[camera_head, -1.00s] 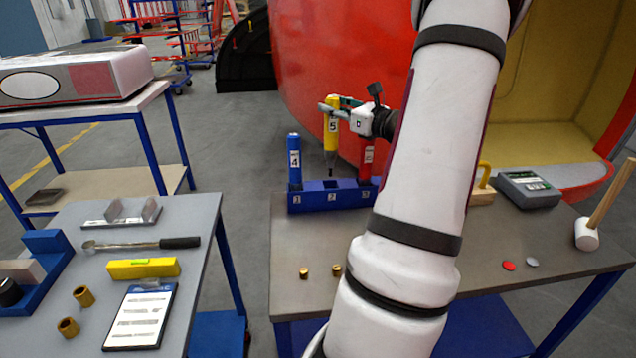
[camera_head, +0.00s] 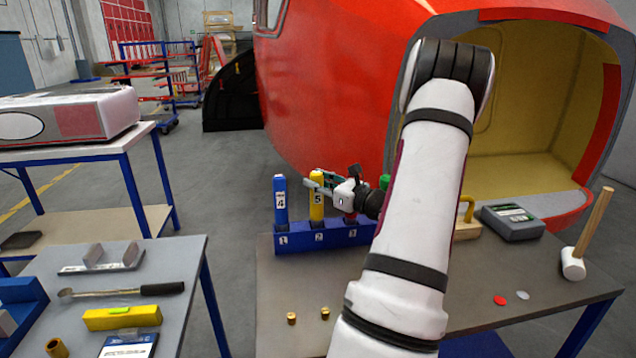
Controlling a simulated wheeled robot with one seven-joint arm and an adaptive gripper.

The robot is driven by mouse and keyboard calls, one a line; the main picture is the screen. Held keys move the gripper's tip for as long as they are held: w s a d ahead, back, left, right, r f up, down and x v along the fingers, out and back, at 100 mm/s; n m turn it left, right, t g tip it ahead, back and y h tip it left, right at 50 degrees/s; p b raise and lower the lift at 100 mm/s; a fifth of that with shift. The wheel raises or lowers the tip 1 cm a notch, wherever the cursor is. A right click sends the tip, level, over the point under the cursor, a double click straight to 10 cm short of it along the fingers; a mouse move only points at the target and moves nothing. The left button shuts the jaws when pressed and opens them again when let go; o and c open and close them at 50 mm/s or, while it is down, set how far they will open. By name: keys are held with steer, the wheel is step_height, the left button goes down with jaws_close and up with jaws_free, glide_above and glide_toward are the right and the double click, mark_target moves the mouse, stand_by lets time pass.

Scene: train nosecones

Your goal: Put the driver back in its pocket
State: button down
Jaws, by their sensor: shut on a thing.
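The yellow driver (camera_head: 317,197) marked 5 stands upright in the pocket marked 2 of the blue rack (camera_head: 295,240). Its shaft is hidden inside the rack. My gripper (camera_head: 322,184) reaches in from the right and is shut on the driver near the top of its handle. A blue driver (camera_head: 280,203) marked 4 stands in the pocket marked 1, left of the yellow one. A red driver is mostly hidden behind my gripper at the pocket marked 3.
The rack sits at the back of a grey table. Two brass pieces (camera_head: 291,318) lie near its front. A grey box (camera_head: 512,222) and a mallet (camera_head: 574,262) stand to the right. A side table at left holds a yellow level (camera_head: 121,317) and a wrench (camera_head: 120,291).

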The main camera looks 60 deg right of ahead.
steer(key=c, duration=1.2)
jaws_free()
steer(key=shift+f, duration=0.15)
